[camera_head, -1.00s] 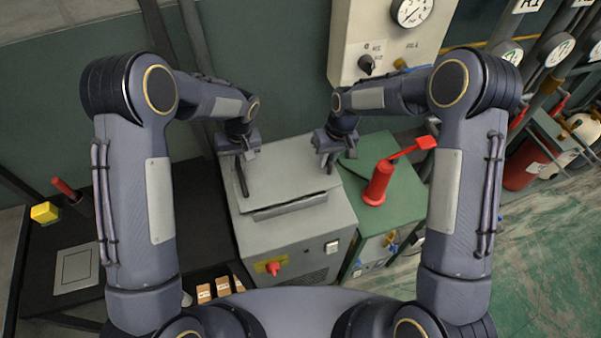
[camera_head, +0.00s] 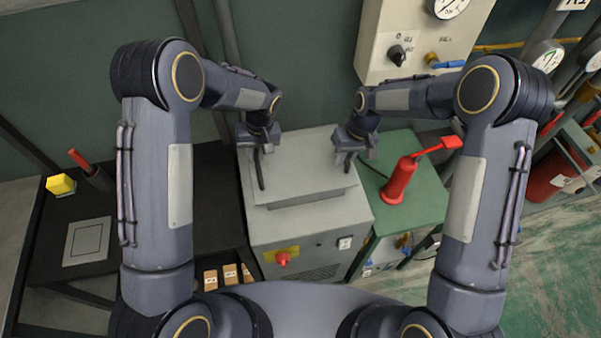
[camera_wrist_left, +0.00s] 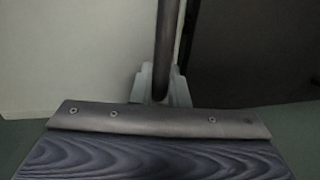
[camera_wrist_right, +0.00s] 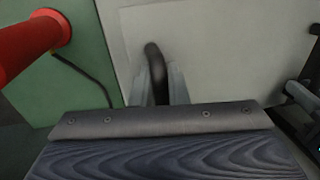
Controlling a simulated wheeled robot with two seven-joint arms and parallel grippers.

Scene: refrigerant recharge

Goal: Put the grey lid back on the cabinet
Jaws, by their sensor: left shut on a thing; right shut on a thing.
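The grey lid (camera_head: 303,172) lies over the top of the grey cabinet (camera_head: 318,228), looking roughly level and lined up with it. Whether it is fully seated I cannot tell. My left gripper (camera_head: 259,152) is shut on the lid's left dark bar handle, which shows in the left wrist view (camera_wrist_left: 166,45). My right gripper (camera_head: 350,158) is shut on the lid's right handle, which shows in the right wrist view (camera_wrist_right: 155,68). The lid's surface also shows in the right wrist view (camera_wrist_right: 225,50).
A green unit (camera_head: 418,205) with a red cylinder and lever (camera_head: 400,182) stands close to the cabinet's right. A black table (camera_head: 130,240) is at the left. A gauge panel (camera_head: 400,45) is on the wall behind.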

